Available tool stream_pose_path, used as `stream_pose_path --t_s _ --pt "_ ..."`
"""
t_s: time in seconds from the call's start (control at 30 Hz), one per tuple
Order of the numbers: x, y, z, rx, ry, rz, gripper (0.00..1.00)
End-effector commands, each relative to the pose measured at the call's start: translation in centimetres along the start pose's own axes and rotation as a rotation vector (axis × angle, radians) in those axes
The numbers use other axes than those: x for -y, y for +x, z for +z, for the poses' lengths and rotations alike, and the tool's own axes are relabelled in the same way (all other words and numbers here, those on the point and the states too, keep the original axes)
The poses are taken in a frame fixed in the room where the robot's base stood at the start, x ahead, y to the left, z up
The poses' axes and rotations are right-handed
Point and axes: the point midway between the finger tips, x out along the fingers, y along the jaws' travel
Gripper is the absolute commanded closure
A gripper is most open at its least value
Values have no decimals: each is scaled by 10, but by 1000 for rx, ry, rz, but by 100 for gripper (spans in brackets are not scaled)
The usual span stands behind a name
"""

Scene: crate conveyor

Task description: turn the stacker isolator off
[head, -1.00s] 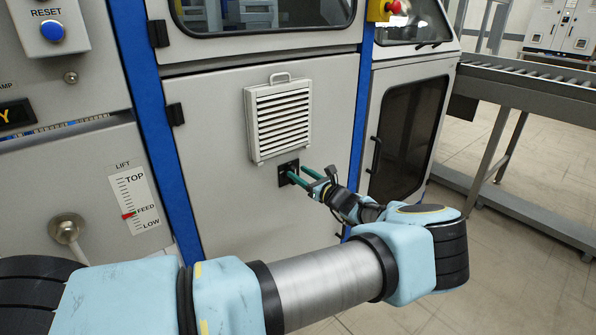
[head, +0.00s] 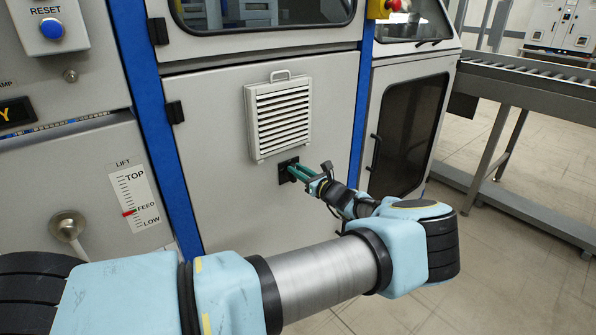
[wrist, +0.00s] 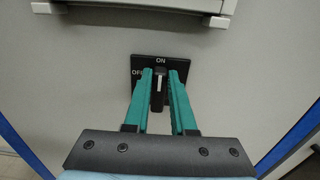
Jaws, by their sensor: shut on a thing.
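The stacker isolator is a black square plate (wrist: 177,64) with a black rotary handle (wrist: 158,90) on the grey cabinet panel. In the wrist view the plate reads ON at the top and OFF at the left. The handle's white mark stands upright, toward ON. My gripper (wrist: 159,82) has its two green fingers shut on the handle, one on each side. In the head view the isolator plate (head: 283,172) sits under a louvred vent, and my gripper (head: 295,171) reaches it from the right; the fingers hide most of the handle.
The louvred vent cover (head: 279,118) sticks out just above the isolator. A blue frame post (head: 357,110) and a dark door with a handle (head: 408,135) are to the right. A lift scale (head: 134,200) and a RESET button (head: 51,30) are at the left.

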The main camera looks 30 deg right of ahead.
Motion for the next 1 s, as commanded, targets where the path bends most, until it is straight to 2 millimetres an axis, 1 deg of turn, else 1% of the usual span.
stream_pose_path --t_s 0.37,0.57,0.77,1.0 --pt "0 0 0 0 -5 0 100" --pt "-2 0 -1 1 -53 1 100" --pt "-4 0 -3 1 -176 0 100" --pt "-10 0 -5 1 -393 1 100"
